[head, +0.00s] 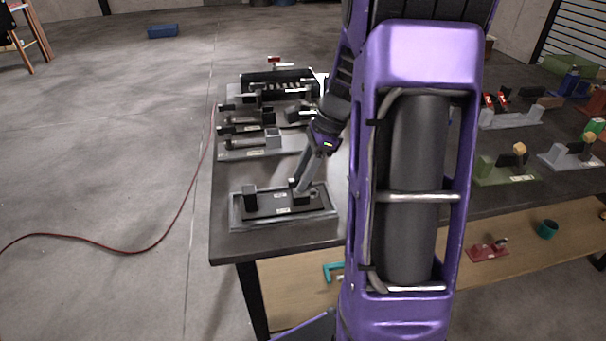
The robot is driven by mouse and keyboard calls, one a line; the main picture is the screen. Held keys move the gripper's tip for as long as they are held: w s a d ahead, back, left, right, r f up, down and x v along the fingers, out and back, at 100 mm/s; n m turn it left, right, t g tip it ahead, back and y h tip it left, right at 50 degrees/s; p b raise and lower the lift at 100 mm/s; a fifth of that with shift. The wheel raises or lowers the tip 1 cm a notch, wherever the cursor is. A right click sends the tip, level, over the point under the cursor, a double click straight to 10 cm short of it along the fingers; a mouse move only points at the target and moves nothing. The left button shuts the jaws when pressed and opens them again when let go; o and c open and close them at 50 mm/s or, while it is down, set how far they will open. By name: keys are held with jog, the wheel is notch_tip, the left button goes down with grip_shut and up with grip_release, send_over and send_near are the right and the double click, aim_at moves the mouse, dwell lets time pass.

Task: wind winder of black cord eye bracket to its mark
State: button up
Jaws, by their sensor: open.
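A black bracket (265,207) with a flat base lies in a shallow grey tray (237,226) at the near left corner of the dark table. An upright black block (250,194) stands at its left end, and a second small dark part stands near its right end. My gripper (301,187) reaches down from the upper right to that right-hand part, with its fingers open around or just beside it. I cannot tell whether they touch it. The winder and its mark are too small or hidden to make out.
Grey fixtures (236,148) with dark rods stand just behind the tray, and a black slotted unit (262,82) stands farther back. My purple arm hides the table's middle. A green bracket (505,176) and other fixtures stand at right. A red part (487,249) lies on the lower shelf.

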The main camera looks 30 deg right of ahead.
grip_shut()
jog(key=shift+r+n+p, duration=0.1)
jog(key=shift+n+p, duration=0.3)
jog(key=shift+p, duration=0.05)
jog(key=shift+r+n+g+p, duration=0.1)
jog(key=shift+n+g+p, duration=0.3)
jog(key=shift+n+p, duration=0.25)
jog(key=n+p, duration=0.1)
jog(key=n, duration=0.1)
jog(key=n+g+p, duration=0.1)
jog(key=n+p, duration=0.1)
jog(key=shift+w+g, duration=0.2)
jog(key=shift+g, duration=0.1)
jog(key=n+g+p, duration=0.1)
jog(key=n+p, duration=0.1)
jog(key=n, duration=0.2)
jog(key=shift+w+a, duration=0.1)
jog(key=shift+n+g+h+p, duration=0.7)
jog(key=shift+n+p, duration=0.15)
jog(key=shift+n, duration=0.9)
jog(key=shift+f, duration=0.2)
